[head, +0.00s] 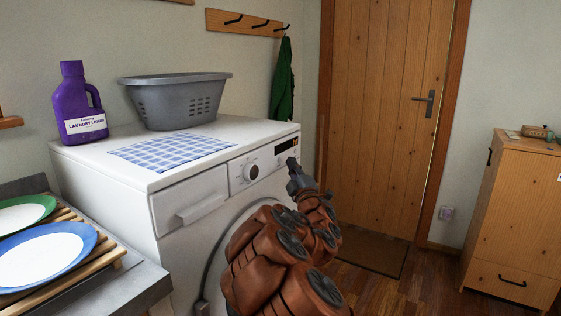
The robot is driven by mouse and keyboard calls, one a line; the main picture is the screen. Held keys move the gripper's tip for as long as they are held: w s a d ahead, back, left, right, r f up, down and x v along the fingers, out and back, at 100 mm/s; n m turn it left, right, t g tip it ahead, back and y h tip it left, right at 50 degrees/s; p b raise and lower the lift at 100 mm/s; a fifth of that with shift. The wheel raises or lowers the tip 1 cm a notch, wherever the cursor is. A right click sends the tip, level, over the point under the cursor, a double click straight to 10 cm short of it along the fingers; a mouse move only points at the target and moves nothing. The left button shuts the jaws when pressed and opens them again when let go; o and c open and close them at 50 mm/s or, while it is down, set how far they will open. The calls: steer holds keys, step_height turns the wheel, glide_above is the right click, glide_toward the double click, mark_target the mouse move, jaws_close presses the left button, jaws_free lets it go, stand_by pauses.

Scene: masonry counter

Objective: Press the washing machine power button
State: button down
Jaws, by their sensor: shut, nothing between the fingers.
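The white washing machine (172,212) stands left of centre, its front panel facing right. The panel has a round dial (251,171), a few small buttons (281,159) and a dark display (286,146) near its right end. Which of the small marks is the power button is too small to tell. My gripper (292,164) is shut and empty, in front of the right end of the panel, just below the display. It hides part of the panel there. I cannot tell whether its tip touches the panel.
A grey laundry basket (174,98), a purple detergent bottle (80,105) and a checked cloth (171,152) are on the machine top. Plates (40,258) on a wooden rack stand at the lower left. A wooden cabinet (512,225) is at right; open floor lies between.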

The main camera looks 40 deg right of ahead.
steer(key=shift+s+d+p, duration=0.2)
steer(key=shift+s+d, duration=0.05)
steer(key=shift+s, duration=0.55)
steer(key=shift+s+d+p, duration=0.15)
steer(key=shift+s+d, duration=0.05)
steer(key=shift+s, duration=0.6)
steer(key=shift+s+d+p, duration=0.2)
steer(key=shift+s+d, duration=0.05)
steer(key=shift+s, duration=0.55)
steer(key=s+a+f+m+g+y, duration=0.1)
steer(key=s+a+f+m+g, duration=0.3)
steer(key=a, duration=0.3)
steer(key=s+a+f+m+g+y, duration=0.1)
steer(key=s+a+f+m+g, duration=0.1)
steer(key=a+f+m+g, duration=0.35)
steer(key=s+a+f+m+g+y, duration=0.1)
steer(key=s+a+f+m+g, duration=0.25)
steer(key=a+f+g, duration=0.5)
steer(key=s+a+f+n+g+y, duration=0.25)
steer(key=s+a+y, duration=0.25)
steer(key=s+a, duration=1.25)
steer(key=s+a+r+g+y, duration=0.1)
steer(key=s+a+g, duration=0.2)
steer(key=s+a, duration=0.35)
step_height(320, 180, up, 23)
steer(key=s+p, duration=0.2)
steer(key=p, duration=1.9)
steer(key=shift+d+r+n+p, duration=0.2)
steer(key=shift+d+n+p, duration=0.1)
steer(key=shift+n+p, duration=0.15)
